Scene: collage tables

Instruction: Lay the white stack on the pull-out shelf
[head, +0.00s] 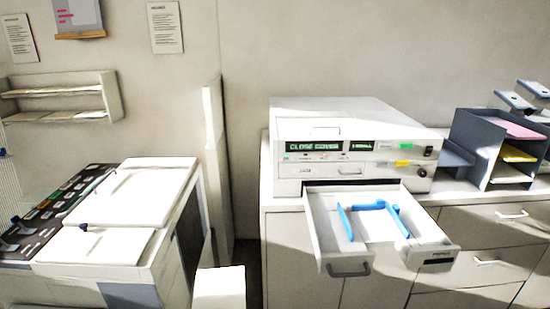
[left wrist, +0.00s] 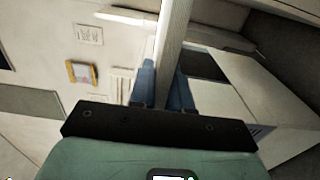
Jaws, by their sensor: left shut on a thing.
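In the left wrist view my left gripper (left wrist: 164,86) has its two blue fingers closed on the white stack (left wrist: 175,38), which shows edge-on as a narrow pale slab with fine lines along it, standing up between the fingers. The pull-out shelf (head: 345,250) is extended from the front of the white machine (head: 350,140) in the head view. It is a shallow tray with blue guides (head: 368,207) on its floor and no stack on it. Neither gripper can be made out in the head view. My right gripper is in no view.
A white block (head: 219,289) stands at the bottom edge of the head view; I cannot tell what it is. A copier (head: 130,195) is at left. A grey paper organizer (head: 500,145) with coloured sheets stands at right. Cabinets (head: 490,235) run below the machine.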

